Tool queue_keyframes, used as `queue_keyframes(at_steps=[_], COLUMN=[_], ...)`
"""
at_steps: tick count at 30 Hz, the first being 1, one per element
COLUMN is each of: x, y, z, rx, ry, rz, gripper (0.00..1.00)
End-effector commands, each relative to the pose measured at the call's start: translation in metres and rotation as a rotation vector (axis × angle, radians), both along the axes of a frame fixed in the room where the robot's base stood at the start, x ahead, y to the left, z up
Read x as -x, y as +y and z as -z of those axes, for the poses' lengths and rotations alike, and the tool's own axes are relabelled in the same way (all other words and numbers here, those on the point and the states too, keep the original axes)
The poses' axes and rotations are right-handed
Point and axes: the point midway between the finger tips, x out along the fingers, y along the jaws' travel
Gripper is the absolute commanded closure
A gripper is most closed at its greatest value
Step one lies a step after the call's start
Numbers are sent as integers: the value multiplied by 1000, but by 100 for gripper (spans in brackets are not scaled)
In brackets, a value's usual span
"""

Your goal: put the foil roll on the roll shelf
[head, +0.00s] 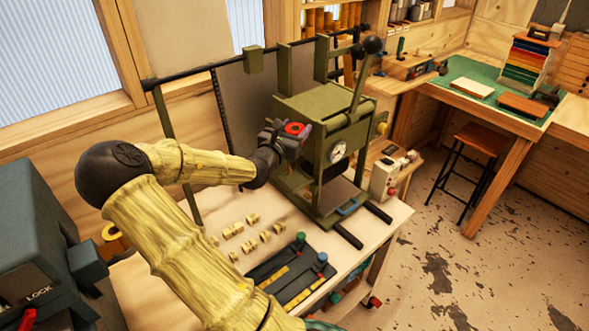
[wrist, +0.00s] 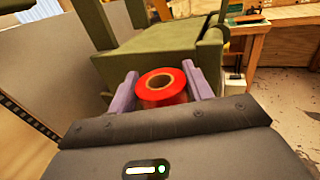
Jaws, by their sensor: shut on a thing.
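The foil roll (wrist: 164,98) is red with a tan core, and it is upright between the two purple fingers of my gripper (wrist: 163,90). In the head view the red roll (head: 294,128) shows at the end of my arm, and my gripper (head: 290,133) is shut on it. It is held above the table, in front of the green press. A shelf (head: 322,33) with several upright brown rolls stands at the back by the window; I cannot tell for sure that it is the roll shelf.
The green press (head: 325,105) with a gauge and lever stands just right of my gripper. Small tan blocks (head: 233,230) and dark strips (head: 290,272) lie on the table (head: 385,232). A stool (head: 480,140) and green-topped bench (head: 470,72) stand right, with open floor before them.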

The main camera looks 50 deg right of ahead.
Motion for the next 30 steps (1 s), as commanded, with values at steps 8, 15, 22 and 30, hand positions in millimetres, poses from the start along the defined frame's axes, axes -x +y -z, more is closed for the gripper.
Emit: queue_keyframes(at_steps=[8, 15, 22, 30], x=[1, 0, 0, 1], y=[-1, -1, 0, -1], z=[61, 99, 102, 121], rx=[-1, 1, 1, 0], ry=[3, 0, -2, 2], rz=[3, 0, 0, 1], gripper=[74, 74, 74, 74])
